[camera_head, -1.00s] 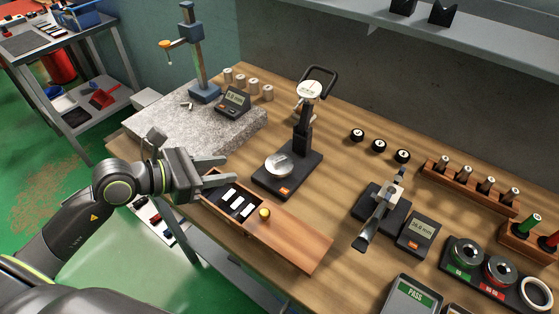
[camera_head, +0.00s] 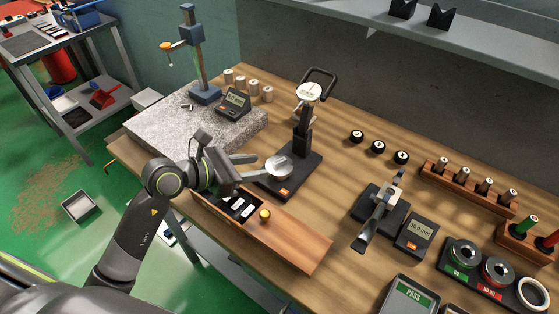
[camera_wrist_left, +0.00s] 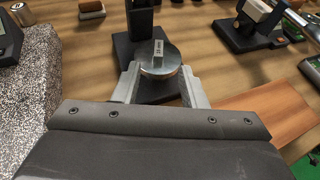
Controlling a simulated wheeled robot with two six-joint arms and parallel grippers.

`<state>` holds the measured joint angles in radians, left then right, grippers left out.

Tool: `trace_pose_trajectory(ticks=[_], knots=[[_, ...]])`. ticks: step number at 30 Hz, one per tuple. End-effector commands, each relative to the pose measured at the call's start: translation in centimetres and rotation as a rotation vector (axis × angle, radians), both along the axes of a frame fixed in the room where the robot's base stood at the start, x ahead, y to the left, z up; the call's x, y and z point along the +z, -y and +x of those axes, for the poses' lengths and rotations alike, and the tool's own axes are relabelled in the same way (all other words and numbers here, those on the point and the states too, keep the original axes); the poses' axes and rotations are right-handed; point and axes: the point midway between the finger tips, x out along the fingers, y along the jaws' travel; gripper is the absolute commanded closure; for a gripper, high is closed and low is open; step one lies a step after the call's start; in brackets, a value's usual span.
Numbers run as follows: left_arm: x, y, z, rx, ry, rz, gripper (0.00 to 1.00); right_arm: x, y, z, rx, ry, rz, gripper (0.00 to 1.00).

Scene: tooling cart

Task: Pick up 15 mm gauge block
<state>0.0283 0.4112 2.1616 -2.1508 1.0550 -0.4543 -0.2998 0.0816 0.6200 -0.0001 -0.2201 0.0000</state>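A small grey block (camera_wrist_left: 158,48) with a printed label stands on the round metal plate (camera_wrist_left: 160,65) of the black gauge stand in the left wrist view. The label is small but seems to read 15 mm. The plate (camera_head: 279,167) also shows in the head view. My left gripper (camera_head: 250,166) is open and empty, its fingers pointing at the plate. In the left wrist view its fingertips (camera_wrist_left: 161,80) lie to either side of the plate's near part, with the block between and beyond them. My right gripper is not in view.
A wooden case (camera_head: 290,238) with white-labelled blocks lies below my left gripper, partly hidden by it. The black gauge stand (camera_head: 303,135) rises behind the plate. A granite slab (camera_head: 165,130) is at the left; a caliper stand (camera_head: 380,213) is to the right.

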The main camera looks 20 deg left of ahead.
Motion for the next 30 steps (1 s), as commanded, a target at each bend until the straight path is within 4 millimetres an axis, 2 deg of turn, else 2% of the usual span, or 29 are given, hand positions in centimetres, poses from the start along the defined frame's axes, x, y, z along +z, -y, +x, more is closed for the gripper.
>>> trace_pose_trajectory(ticks=[9,20,29,30], knots=[[-1.1,2.3,2.8,0.001,-0.001,-0.006,0.62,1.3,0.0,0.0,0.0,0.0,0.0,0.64],[-1.6,2.8,3.4,0.0,0.0,0.0,0.62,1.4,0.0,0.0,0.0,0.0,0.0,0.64],[-1.6,2.8,3.4,0.0,0.0,0.0,0.98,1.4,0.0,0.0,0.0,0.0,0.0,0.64],[-1.6,2.8,3.4,0.0,0.001,-0.001,1.0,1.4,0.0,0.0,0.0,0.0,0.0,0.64]])
